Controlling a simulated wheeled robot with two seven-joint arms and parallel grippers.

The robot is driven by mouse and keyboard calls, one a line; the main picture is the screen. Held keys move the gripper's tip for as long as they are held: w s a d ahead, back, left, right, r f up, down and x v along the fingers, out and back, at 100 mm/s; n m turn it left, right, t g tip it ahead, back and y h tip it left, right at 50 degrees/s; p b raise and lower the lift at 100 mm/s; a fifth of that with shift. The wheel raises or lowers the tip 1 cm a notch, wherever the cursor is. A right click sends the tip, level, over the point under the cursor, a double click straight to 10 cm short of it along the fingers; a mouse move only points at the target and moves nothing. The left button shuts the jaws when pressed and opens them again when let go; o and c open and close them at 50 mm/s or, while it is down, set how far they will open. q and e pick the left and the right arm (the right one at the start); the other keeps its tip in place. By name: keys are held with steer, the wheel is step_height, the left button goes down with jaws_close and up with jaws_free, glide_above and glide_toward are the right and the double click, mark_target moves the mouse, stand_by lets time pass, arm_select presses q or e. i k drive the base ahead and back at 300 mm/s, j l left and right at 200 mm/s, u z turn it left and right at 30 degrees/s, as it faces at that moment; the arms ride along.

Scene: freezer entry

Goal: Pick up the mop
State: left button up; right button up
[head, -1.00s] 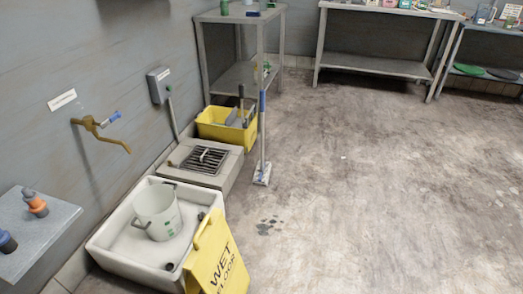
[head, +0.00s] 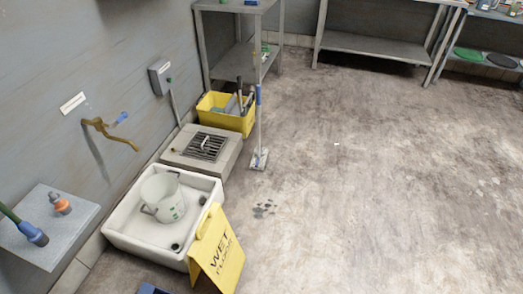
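The mop (head: 258,118) stands upright near the yellow bucket, left of the picture's middle. It has a thin pale pole with a blue grip section and a flat whitish head (head: 259,159) on the floor. Its upper pole overlaps the metal shelf unit behind it. Neither of my grippers shows in the head view.
A yellow bucket (head: 228,118) stands behind the floor drain block (head: 227,151). A white basin (head: 118,231) holds a white pail (head: 164,198). A yellow wet floor sign (head: 216,252) stands at the basin's front right. Floor (head: 370,190) to the right is open.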

mark_target(259, 159)
steer(key=i+l+u, duration=0.1)
steer(key=l, duration=0.25)
steer(key=i+l+u, duration=0.1)
steer(key=l, duration=0.25)
steer(key=i+l+u, duration=0.1)
steer(key=i+l, duration=0.15)
steer(key=i+l+u, duration=0.1)
steer(key=l, duration=0.4)
steer(key=i+l+u, duration=0.1)
steer(key=l, duration=0.3)
